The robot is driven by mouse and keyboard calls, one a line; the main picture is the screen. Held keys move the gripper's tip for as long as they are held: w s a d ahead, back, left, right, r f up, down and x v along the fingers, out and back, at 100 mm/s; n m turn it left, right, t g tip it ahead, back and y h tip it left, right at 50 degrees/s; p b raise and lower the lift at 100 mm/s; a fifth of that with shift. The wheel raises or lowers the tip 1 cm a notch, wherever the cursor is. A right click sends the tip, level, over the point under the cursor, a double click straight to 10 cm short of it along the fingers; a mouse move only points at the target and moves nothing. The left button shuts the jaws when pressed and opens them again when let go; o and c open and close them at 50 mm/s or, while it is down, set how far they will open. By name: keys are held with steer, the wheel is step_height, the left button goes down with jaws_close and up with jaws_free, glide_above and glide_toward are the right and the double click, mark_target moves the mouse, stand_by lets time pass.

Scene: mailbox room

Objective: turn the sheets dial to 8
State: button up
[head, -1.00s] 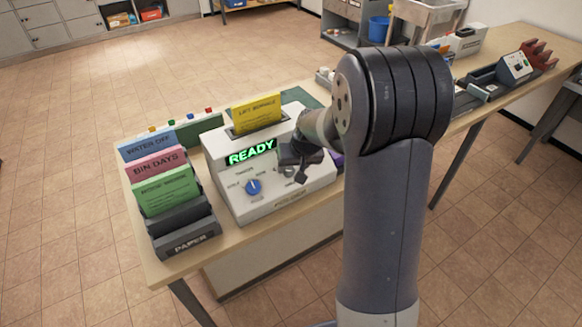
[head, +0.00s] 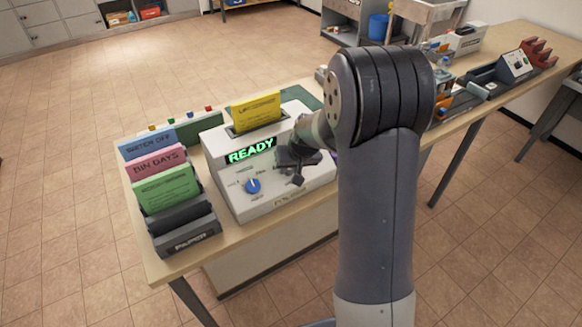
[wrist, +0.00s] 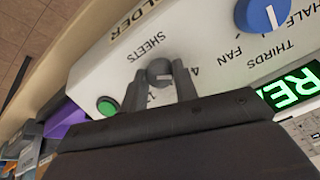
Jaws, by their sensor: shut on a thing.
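The sheets dial (wrist: 158,70) is a small grey round knob on the front of the white folder machine (head: 236,196). The word SHEETS is printed beside it, and a 4 shows near one finger. Other numbers are mostly hidden by my gripper, and I cannot tell the dial's setting. My gripper (wrist: 157,82) is shut on the dial, one finger on each side. In the head view my gripper (head: 297,178) is at the right part of the machine's front and hides the dial there.
A blue fold dial (head: 253,186) sits left of my gripper, below a green READY display (head: 252,150). In the wrist view a green button (wrist: 108,106) is near the sheets dial. A paper rack (head: 190,242) with coloured sheets stands left of the machine.

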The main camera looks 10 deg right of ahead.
steer(key=shift+c, duration=0.9)
steer(key=m+y+b, duration=0.1)
steer(key=m+b, duration=0.1)
steer(key=m, duration=0.3)
steer(key=shift+d+f+b, duration=0.1)
steer(key=shift+b, duration=0.25)
steer(key=m+y+b, duration=0.1)
steer(key=m, duration=0.5)
steer(key=o, duration=1)
